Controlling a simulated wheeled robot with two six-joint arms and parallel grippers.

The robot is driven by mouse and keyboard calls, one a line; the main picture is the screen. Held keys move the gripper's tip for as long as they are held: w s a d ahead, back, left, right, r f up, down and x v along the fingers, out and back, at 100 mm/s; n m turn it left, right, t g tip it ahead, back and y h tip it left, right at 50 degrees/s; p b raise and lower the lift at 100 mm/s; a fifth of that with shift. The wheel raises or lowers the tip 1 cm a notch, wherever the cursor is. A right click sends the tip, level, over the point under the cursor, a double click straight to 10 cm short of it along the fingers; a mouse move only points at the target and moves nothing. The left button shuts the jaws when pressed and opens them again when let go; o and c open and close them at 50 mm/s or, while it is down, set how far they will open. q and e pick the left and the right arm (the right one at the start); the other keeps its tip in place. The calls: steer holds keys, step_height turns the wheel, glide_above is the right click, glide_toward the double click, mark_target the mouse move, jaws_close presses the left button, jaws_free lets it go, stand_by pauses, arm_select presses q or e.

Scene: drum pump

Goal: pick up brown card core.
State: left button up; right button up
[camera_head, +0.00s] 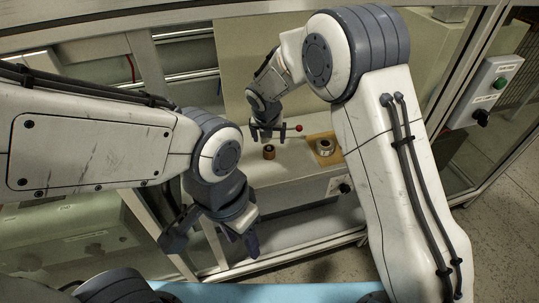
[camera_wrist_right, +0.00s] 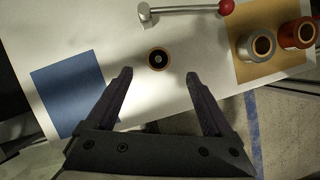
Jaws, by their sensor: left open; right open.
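The brown card core (camera_head: 269,153) is a short brown cylinder standing upright on the pale bench top. In the right wrist view it is seen from above as a tan ring with a dark middle (camera_wrist_right: 158,60). My right gripper (camera_head: 267,133) is open above it, pointing down. In the right wrist view the open fingers (camera_wrist_right: 158,74) lie to either side, with the core just beyond the tips and nothing between them. My left gripper (camera_head: 212,242) is open and empty at the lower left, well away from the core.
A lever with a red knob (camera_wrist_right: 226,7) lies just beyond the core. A tan pad (camera_wrist_right: 244,72) at right holds a silver roll (camera_wrist_right: 257,46) and a reddish roll (camera_wrist_right: 298,34). A blue square (camera_wrist_right: 68,98) lies at left. Frame posts surround the bench.

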mark_target(269, 148)
steer(key=b+x, duration=0.1)
steer(key=x, duration=0.3)
steer(key=b+x, duration=0.2)
steer(key=x, duration=0.3)
steer(key=shift+s+a, duration=0.1)
steer(key=shift+s, duration=0.05)
jaws_close()
steer(key=shift+r, duration=0.15)
